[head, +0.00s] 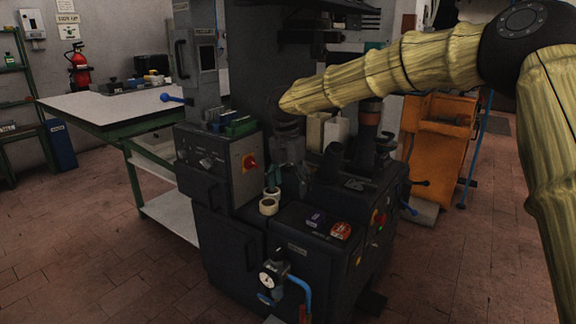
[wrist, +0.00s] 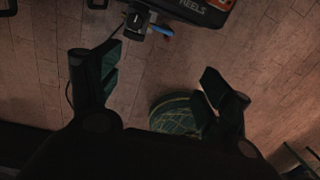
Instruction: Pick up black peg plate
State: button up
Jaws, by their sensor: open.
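I cannot surely make out the black peg plate in either view. A small dark flat item (head: 357,184) lies on top of the dark heel press (head: 225,225) in the head view, but it is too dim to name. My gripper (wrist: 160,70) is open and empty in the wrist view, with its two dark fingers wide apart above the brick floor.
A gauge (head: 268,279) with a blue hose juts out in front. A table (head: 95,108) stands left, an orange cart (head: 436,140) right. A round green mesh thing (wrist: 172,116) is below my gripper.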

aim_at(282, 167)
jog(key=i, duration=1.15)
